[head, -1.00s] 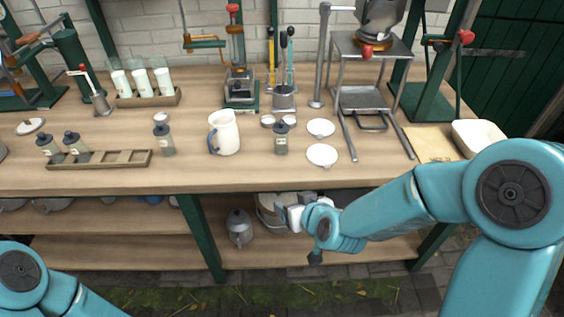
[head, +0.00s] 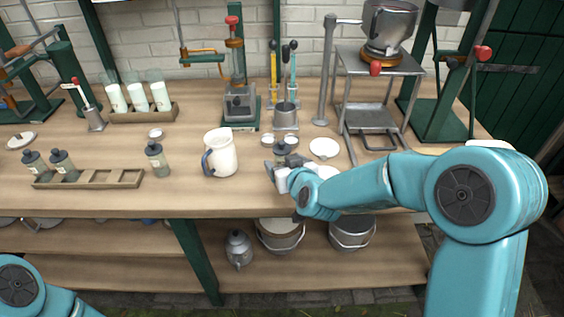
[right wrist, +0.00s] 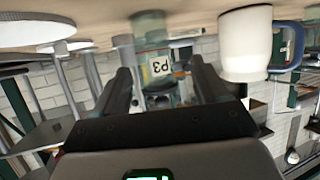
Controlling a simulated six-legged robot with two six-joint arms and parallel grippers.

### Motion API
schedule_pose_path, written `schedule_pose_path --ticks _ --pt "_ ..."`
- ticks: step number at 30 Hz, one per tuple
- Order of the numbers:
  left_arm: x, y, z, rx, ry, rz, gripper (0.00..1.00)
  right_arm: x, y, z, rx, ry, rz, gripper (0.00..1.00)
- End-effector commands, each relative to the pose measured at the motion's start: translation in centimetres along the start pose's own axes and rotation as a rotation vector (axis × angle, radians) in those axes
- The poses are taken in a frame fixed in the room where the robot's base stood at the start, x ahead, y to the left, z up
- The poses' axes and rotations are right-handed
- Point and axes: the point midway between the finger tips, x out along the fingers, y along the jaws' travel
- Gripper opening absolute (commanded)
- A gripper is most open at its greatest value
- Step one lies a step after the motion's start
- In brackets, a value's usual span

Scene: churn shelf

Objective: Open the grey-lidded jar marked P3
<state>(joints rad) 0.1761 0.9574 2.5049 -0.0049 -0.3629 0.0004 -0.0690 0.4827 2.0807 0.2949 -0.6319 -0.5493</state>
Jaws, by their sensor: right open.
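The jar marked P3 (right wrist: 158,65) shows upside down in the right wrist view, its label facing me between my right gripper's fingers. In the head view its grey lid (head: 284,149) shows just behind the gripper, which hides most of the jar's body. My right gripper (head: 277,168) is open, over the front of the bench, pointing at the jar; it also shows in the right wrist view (right wrist: 160,75). The fingers flank the jar in that picture; I cannot tell whether they touch it. My left gripper is out of view.
A white jug (head: 224,152) with a blue handle stands left of the jar. Another grey-lidded jar (head: 157,160) is further left, near a wooden rack (head: 105,180) holding two more. A white dish (head: 323,148) lies right of the jar. A metal stand (head: 377,115) rises behind it.

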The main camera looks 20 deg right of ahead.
Motion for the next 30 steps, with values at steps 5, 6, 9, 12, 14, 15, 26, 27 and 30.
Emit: schedule_pose_path --ticks 5,6,9,12,14,15,26,27,30 --pt "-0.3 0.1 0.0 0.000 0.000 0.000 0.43 3.1 0.6 0.0 0.000 -0.001 0.000 0.73" --pt "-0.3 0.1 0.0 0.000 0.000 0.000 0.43 3.6 0.6 0.0 0.000 -0.001 0.000 0.73" --pt "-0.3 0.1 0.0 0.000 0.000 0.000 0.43 4.3 0.7 0.0 0.000 -0.002 -0.001 0.73" --pt "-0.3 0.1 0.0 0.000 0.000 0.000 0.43 4.4 0.7 0.0 0.000 -0.001 -0.001 0.73" --pt "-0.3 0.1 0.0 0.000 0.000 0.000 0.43 4.4 0.7 0.0 0.000 -0.001 -0.001 0.73" --pt "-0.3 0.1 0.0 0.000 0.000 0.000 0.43 4.5 0.7 -0.1 0.000 -0.001 0.000 0.73" --pt "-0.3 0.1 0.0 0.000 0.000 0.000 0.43 4.4 0.7 -0.1 0.000 0.000 0.000 0.13" --pt "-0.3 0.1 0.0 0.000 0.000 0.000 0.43 4.4 0.7 -0.1 0.000 0.000 0.000 0.13" --pt "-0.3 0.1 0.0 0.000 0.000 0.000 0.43 4.4 0.7 -0.3 0.000 0.001 0.000 0.13"
